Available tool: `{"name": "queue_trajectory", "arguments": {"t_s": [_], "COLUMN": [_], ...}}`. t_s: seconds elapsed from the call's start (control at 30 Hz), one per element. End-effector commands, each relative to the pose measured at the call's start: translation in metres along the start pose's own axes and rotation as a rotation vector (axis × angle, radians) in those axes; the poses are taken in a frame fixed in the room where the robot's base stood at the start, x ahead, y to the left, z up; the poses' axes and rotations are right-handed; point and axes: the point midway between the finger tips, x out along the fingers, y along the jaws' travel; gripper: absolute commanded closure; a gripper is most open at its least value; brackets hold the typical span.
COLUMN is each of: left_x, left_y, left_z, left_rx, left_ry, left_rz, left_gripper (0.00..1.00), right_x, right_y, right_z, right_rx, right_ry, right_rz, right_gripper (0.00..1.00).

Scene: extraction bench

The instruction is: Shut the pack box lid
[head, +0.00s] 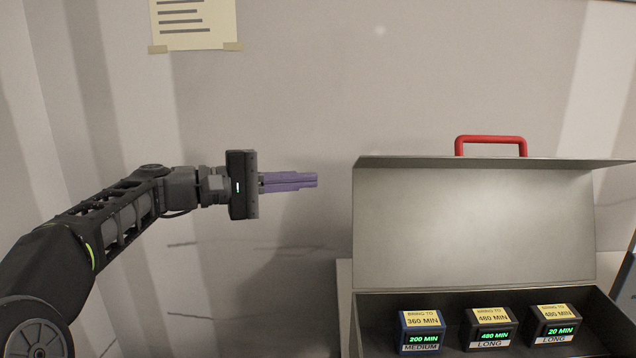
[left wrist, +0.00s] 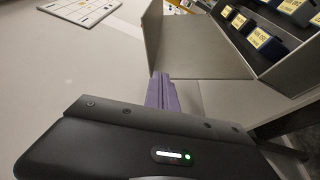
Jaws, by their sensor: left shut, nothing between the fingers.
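The pack box (head: 372,322) stands at the lower right of the head view, its grey lid (head: 470,225) raised upright at the back. A red handle (head: 491,139) sits on the lid's top edge. My left gripper (head: 316,180) is shut and empty, its purple fingers pointing right, in the air to the left of the lid and apart from it in the head view. In the left wrist view the purple fingers (left wrist: 160,92) show in front of the lid (left wrist: 195,45). My right gripper is not in view.
Inside the box are several labelled timer blocks, including a blue one (head: 421,333), a middle one (head: 489,330) and a right one (head: 554,326). A paper sheet (head: 194,22) is taped to the wall. A white gridded board (left wrist: 80,10) shows in the left wrist view.

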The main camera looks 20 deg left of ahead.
Motion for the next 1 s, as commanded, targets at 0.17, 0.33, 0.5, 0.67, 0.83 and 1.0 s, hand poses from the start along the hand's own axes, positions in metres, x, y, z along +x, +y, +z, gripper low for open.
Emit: {"name": "queue_trajectory", "arguments": {"t_s": [0.17,0.33,0.5,0.67,0.83,1.0], "left_x": [-0.001,-0.001,0.000,0.007,0.026,0.047], "left_y": [0.000,0.000,-0.001,-0.021,-0.085,-0.189], "left_z": [0.000,0.000,-0.001,-0.011,-0.036,-0.061], "left_rx": [0.000,0.000,-0.002,-0.027,-0.094,-0.169], "left_ry": [0.000,0.000,0.001,0.017,0.064,0.125], "left_rz": [0.000,0.000,-0.002,-0.032,-0.128,-0.295], "left_gripper": [1.00,1.00,1.00,1.00,1.00,1.00], "right_x": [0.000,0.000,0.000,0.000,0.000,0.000], "right_y": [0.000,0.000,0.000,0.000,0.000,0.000], "right_z": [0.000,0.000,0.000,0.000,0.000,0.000], "right_rx": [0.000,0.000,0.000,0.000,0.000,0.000], "right_ry": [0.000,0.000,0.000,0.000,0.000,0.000], "right_rz": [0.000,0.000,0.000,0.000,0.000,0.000], "right_gripper": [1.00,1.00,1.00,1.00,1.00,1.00]}}
